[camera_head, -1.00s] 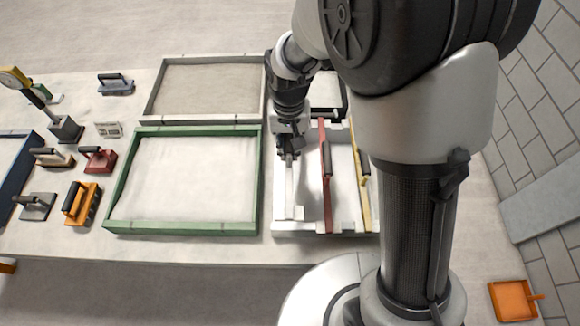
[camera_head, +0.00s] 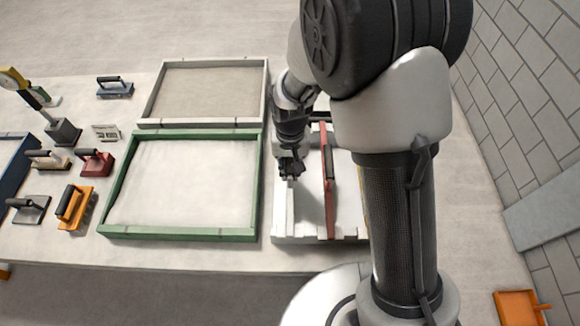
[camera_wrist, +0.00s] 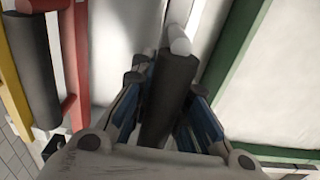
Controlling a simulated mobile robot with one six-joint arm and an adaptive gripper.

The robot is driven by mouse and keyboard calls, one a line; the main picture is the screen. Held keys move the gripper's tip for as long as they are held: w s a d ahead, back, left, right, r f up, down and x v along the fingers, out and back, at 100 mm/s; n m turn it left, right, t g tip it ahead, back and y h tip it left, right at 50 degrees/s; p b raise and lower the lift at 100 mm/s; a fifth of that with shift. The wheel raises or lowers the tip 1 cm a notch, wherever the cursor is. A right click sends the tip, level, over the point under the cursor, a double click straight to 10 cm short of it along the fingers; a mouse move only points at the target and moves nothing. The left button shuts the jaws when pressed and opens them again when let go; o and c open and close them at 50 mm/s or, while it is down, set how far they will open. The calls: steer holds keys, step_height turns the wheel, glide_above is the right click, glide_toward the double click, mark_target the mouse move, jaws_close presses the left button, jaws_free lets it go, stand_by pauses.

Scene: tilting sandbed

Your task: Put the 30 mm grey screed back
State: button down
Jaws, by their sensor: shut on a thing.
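My gripper (camera_head: 290,172) is shut on the dark handle of the grey screed (camera_head: 290,212), over the left part of the white rack (camera_head: 308,240). In the wrist view the dark handle (camera_wrist: 168,105) lies between the blue-sided fingers of my gripper (camera_wrist: 170,125), with a pale rounded end (camera_wrist: 180,42) beyond it. The screed's pale bar runs lengthwise along the rack's left side, parallel to the red screed. My gripper hides its far part. I cannot tell whether the bar rests fully in its slot.
The red screed (camera_head: 328,190) stands in the rack to the right. The yellow screed (camera_wrist: 14,75) shows in the wrist view; my arm mostly hides it in the head view. The green-framed sandbed (camera_head: 183,235) is close on the left. A pale-framed bed (camera_head: 200,123) lies behind it.

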steer(key=shift+f+b, duration=0.3)
steer(key=shift+f, duration=0.25)
steer(key=c, duration=1.6)
jaws_free()
steer(key=shift+o, duration=0.2)
step_height(320, 180, up, 14)
steer(key=p, duration=0.4)
steer(key=shift+d+f, duration=0.1)
steer(key=shift+f, duration=0.1)
steer(key=s+d+r+t, duration=0.2)
steer(key=s+d+r, duration=0.4)
steer(key=s+r, duration=0.2)
steer(key=s+d+r+t, duration=0.2)
steer(key=s+d+r, duration=0.4)
steer(key=s, duration=0.5)
step_height(320, 180, up, 2)
steer(key=shift+s+d+r+t, duration=0.2)
steer(key=shift+d+r+t, duration=0.05)
steer(key=shift+t, duration=0.05)
